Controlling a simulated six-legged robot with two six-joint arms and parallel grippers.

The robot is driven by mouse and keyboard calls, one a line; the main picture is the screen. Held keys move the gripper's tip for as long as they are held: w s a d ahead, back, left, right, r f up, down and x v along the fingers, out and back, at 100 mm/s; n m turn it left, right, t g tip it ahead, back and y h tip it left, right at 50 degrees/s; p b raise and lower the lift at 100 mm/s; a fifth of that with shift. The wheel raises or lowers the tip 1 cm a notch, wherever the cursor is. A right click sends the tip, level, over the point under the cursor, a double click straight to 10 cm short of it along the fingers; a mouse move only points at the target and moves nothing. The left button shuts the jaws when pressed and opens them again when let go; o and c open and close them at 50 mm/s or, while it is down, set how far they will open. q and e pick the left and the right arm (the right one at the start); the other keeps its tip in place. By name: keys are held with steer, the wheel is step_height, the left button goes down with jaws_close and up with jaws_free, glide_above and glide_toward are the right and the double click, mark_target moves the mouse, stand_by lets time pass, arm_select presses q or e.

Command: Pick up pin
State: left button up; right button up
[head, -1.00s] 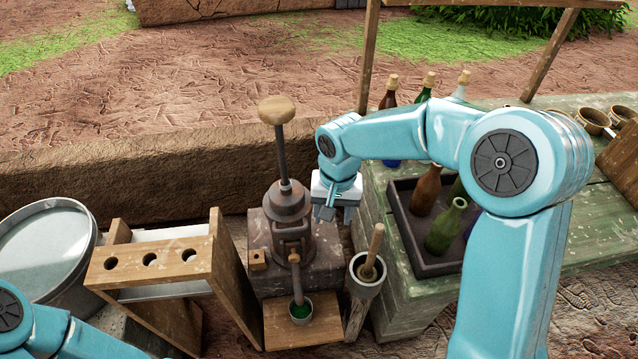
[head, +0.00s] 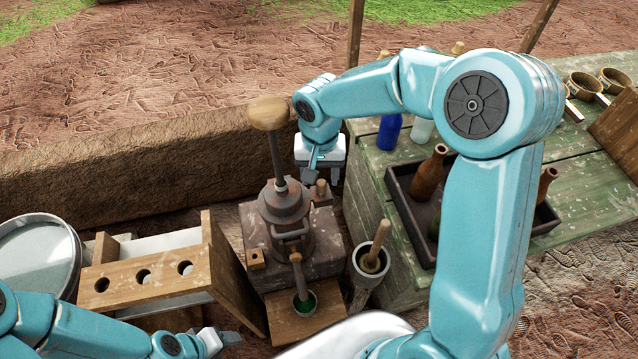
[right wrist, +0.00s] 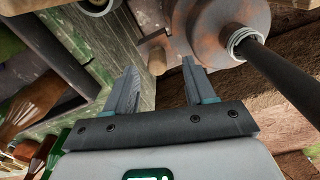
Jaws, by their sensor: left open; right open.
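A small wooden peg, which looks like the pin (head: 321,187), stands at the right side of the dark metal press (head: 285,205). In the right wrist view the pin (right wrist: 157,62) shows as a short wooden end by a dark bar, between and beyond my fingertips. My right gripper (head: 323,176) is open and empty, pointing down just behind the pin in the head view. Its spread fingers also show in the right wrist view (right wrist: 160,75). I cannot tell whether they touch the pin.
The press has a tall wooden-knobbed lever (head: 268,113) and a cup (head: 304,302) below its spout. A mortar with pestle (head: 370,263) stands to the right. The wooden rack (head: 140,273) is left. A bottle tray (head: 405,203) sits on the green table (head: 580,150).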

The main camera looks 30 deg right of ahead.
mark_target(322, 183)
steer(key=f, duration=0.3)
steer(key=shift+s+d+f+p, duration=0.15)
steer(key=shift+s+f+p, duration=0.05)
steer(key=shift+f+p, duration=0.15)
steer(key=shift+w+f, duration=0.1)
steer(key=shift+f, duration=0.15)
steer(key=shift+r, duration=0.1)
steer(key=c, duration=1)
